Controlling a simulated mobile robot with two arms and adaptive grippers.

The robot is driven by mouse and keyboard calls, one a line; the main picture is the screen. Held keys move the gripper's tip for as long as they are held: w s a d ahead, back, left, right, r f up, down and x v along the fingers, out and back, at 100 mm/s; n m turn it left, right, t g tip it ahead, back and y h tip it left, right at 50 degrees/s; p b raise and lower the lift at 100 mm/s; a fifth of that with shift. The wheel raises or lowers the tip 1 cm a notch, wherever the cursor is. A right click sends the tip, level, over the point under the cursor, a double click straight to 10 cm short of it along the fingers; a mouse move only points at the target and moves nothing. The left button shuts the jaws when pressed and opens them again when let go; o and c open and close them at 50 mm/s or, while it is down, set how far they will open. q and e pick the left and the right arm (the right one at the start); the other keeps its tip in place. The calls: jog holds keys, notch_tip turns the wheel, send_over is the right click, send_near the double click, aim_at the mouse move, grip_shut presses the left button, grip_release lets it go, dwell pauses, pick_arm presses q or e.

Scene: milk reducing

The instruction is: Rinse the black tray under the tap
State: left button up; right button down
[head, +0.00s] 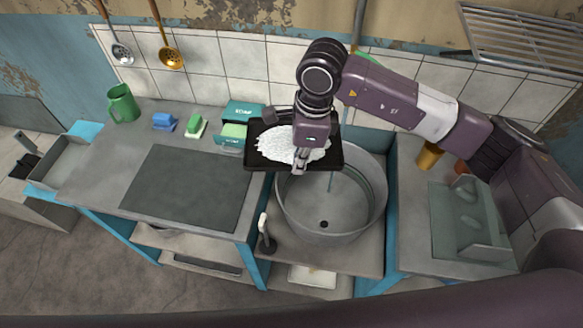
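The black tray (333,157) is over the back left part of the round metal sink (330,205), partly overlapping the counter's edge in the picture. A rough white patch (268,146) covers much of its surface. My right gripper (300,165) comes down over the middle of the tray, with its fingers at the front rim. It appears shut on that rim, though the fingertips are small and partly hidden. The tap is not clearly visible; my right arm covers the area behind the sink. My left gripper is outside the picture.
On the left counter are a green mug (123,103), a blue brush (164,122), a green-and-white sponge (196,126) and soap boxes (240,114). A dark mat (185,187) lies in front. A copper cup (429,155) stands right of the sink.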

aim_at(314, 151)
jog(key=shift+w+d+f, duration=0.15)
jog(key=shift+w+d, duration=0.4)
jog(key=shift+w, duration=0.2)
jog(key=shift+w+d+f+b, duration=0.25)
jog(key=shift+w+d+b, duration=0.1)
jog(key=shift+w+d, duration=0.3)
jog(key=shift+w+d+f+b, duration=0.25)
jog(key=shift+w+d+b, duration=0.1)
jog(key=shift+w+d, duration=0.2)
jog(key=shift+w+d+f+b, duration=0.15)
jog(key=shift+w+d+b, duration=0.4)
jog(key=shift+w+b, duration=0.25)
jog(key=shift+w+d, duration=0.25)
jog(key=shift+w, duration=0.05)
jog(key=shift+s+a+b, duration=0.25)
jog(key=shift+s+a, duration=1.05)
jog(key=shift+s, duration=0.25)
jog(key=shift+s+a+b, duration=0.2)
jog(key=shift+s+a, duration=1.1)
jog(key=shift+s, duration=0.2)
